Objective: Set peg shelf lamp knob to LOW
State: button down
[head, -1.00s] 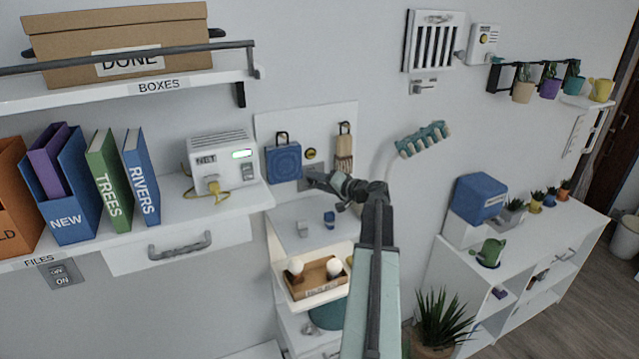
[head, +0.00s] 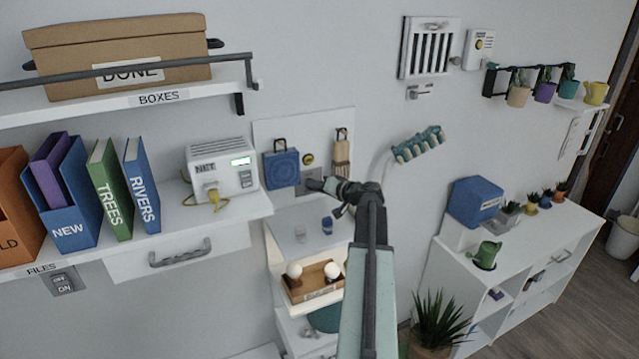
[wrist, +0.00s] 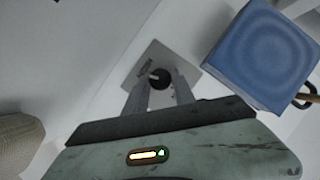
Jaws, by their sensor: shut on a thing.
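The lamp knob (wrist: 160,77) is small, dark and round, and sits on a square grey plate (wrist: 147,64) with a small marking on it. In the wrist view my gripper (wrist: 159,86) has one finger on each side of the knob and is shut on it. In the head view my gripper (head: 318,184) reaches the grey plate (head: 303,184) on the white peg panel (head: 325,127), and its tip hides the knob. The knob's setting and the marking are too small to read.
A blue square holder (head: 281,170) hangs close to the plate, also seen in the wrist view (wrist: 262,52). A tan brush-like item (head: 341,154) hangs on the other side. Below are a small blue object (head: 327,225) and a wooden tray (head: 318,294).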

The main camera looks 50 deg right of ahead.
jog(key=shift+a+r+n+g+h+p, duration=0.2)
jog(key=shift+n+g+h+p, duration=0.35)
jog(key=shift+n+p, duration=0.4)
jog(key=shift+a+f+n+g+h+p, duration=0.15)
jog(key=shift+n+g+h+p, duration=0.35)
jog(key=shift+n+h, duration=0.55)
jog(key=n, duration=0.1)
jog(key=n+h, duration=0.1)
jog(key=shift+w+a+n+g, duration=0.1)
jog(key=shift+a+n+g, duration=0.05)
jog(key=shift+n+g, duration=0.2)
jog(key=shift+f+n+g+h, duration=0.1)
jog(key=shift+n+g+h, duration=0.2)
jog(key=shift+n+h, duration=0.55)
jog(key=shift+w+a+f+n+h+b, duration=0.1)
jog(key=shift+a+f+n+h+b, duration=0.05)
jog(key=shift+n+h+b, duration=0.9)
jog(key=n+h+b, duration=0.1)
jog(key=n+b, duration=0.1)
jog(key=shift+f+n+h+b, duration=0.15)
jog(key=shift+n+h+b, duration=0.1)
jog(key=shift+h+b, duration=0.15)
jog(key=n+h+b, duration=0.1)
jog(key=n+b, duration=0.1)
jog(key=b, duration=0.1)
jog(key=shift+n+h, duration=0.3)
jog(key=shift+n, duration=0.1)
jog(key=shift+n+h+b, duration=0.3)
jog(key=shift+n+b, duration=0.2)
jog(key=shift+r, duration=0.2)
